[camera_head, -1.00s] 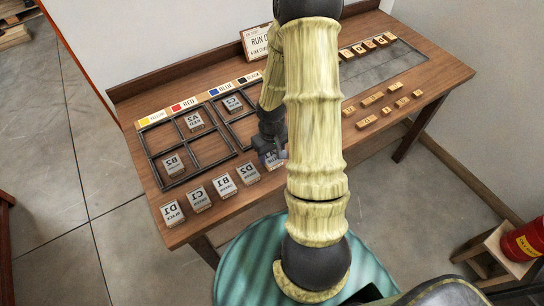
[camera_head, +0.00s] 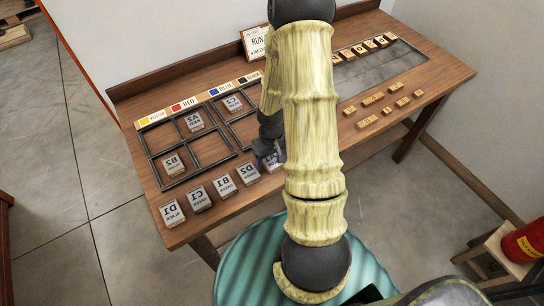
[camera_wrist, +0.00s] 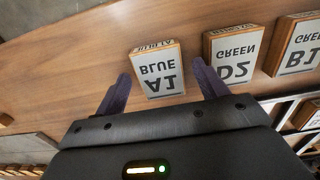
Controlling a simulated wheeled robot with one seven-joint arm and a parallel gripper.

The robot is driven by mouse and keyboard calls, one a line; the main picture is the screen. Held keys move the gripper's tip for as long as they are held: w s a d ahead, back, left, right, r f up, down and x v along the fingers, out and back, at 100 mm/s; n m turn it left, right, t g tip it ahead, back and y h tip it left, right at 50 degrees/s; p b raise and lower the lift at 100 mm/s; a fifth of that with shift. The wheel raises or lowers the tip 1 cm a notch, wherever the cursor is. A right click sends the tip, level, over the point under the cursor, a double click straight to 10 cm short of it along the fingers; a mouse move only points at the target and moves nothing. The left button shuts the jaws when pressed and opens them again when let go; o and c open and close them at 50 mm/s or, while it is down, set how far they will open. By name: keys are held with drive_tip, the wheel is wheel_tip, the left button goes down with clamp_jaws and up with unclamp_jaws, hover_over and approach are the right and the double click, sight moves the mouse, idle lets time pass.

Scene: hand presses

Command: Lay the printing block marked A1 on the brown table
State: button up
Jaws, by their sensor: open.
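The printing block marked A1, with the word BLUE, shows in the wrist view (camera_wrist: 156,72). It is a white-faced wooden block lying face up on the brown table (camera_wrist: 75,75). My gripper (camera_wrist: 163,85) is open, with one dark finger on each side of the block's near end. I cannot tell whether a finger touches it. In the head view my gripper (camera_head: 267,150) is low over the front of the table, at the right end of the block row, and A1 is mostly hidden by the gripper and arm.
Block D2 (camera_wrist: 235,60) lies close beside A1, with B1 (camera_wrist: 298,45) beyond it. C1 (camera_head: 199,199) and D1 (camera_head: 172,214) continue the row. Dark divided frames (camera_head: 187,175) hold A2, B2 and C2 behind. Small wooden pieces (camera_head: 373,99) lie at the right.

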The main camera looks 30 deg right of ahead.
sight(271, 160)
wheel_tip(271, 160, up, 12)
drive_tip(key=p, duration=0.2)
drive_tip(key=shift+r, duration=0.15)
idle(0.5)
drive_tip(key=s+a+r+t, duration=0.2)
drive_tip(key=s+a+r, duration=0.4)
drive_tip(key=a+r, duration=0.4)
drive_tip(key=shift+a+t, duration=0.3)
drive_tip(key=shift+a, duration=0.55)
